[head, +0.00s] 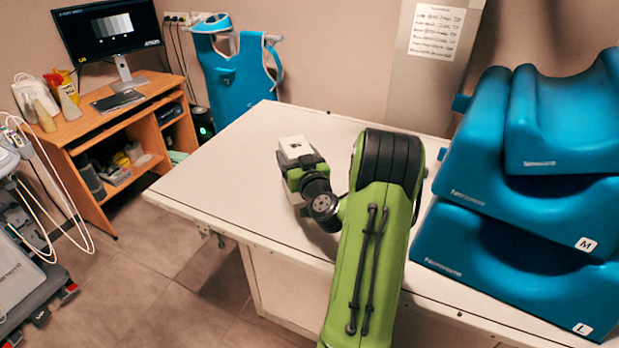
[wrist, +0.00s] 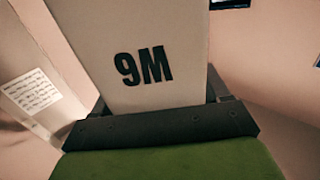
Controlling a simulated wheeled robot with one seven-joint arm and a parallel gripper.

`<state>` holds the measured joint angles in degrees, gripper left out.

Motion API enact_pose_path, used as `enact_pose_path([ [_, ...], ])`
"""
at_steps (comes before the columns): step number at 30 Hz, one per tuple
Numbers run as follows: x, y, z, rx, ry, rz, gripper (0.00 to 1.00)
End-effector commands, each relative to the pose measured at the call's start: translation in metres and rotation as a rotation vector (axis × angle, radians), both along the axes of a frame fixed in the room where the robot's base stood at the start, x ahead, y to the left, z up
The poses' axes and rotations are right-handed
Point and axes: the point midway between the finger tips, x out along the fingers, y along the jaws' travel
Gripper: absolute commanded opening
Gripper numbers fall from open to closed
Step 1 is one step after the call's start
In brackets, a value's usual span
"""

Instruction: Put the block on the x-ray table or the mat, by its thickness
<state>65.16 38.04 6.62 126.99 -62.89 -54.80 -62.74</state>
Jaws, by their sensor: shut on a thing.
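My gripper (head: 299,163) is shut on a pale white block (head: 295,147), which sticks out beyond the jaws. In the wrist view the block (wrist: 145,65) fills the middle and carries the dark marking "9M" on its face. The dark jaws (wrist: 160,122) close around its lower end. The white x-ray table (head: 225,175) lies under my arm, and the block shows over its far middle part. I cannot tell how high the block is above the top. I cannot make out a mat.
Blue foam cushions (head: 530,200) are stacked on the table's right side. A wooden desk (head: 120,130) with a monitor (head: 107,28) stands at the back left. A blue apron (head: 235,75) hangs behind the table. The table's left part is clear.

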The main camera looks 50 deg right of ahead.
Motion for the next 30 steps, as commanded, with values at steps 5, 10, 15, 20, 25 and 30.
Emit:
enact_pose_path([
  [5,0.0,0.0,-0.026,0.0,-0.006,0.0,0.0],
  [10,0.0,0.0,-0.051,0.0,-0.007,0.0,0.0],
  [15,0.0,0.0,-0.051,-0.003,-0.006,0.0,0.0],
  [20,0.0,0.0,-0.052,-0.004,-0.007,0.001,0.0],
  [25,0.0,0.0,-0.053,-0.002,-0.002,0.0,0.95],
  [30,0.0,0.0,-0.053,-0.002,-0.002,0.001,1.0],
])
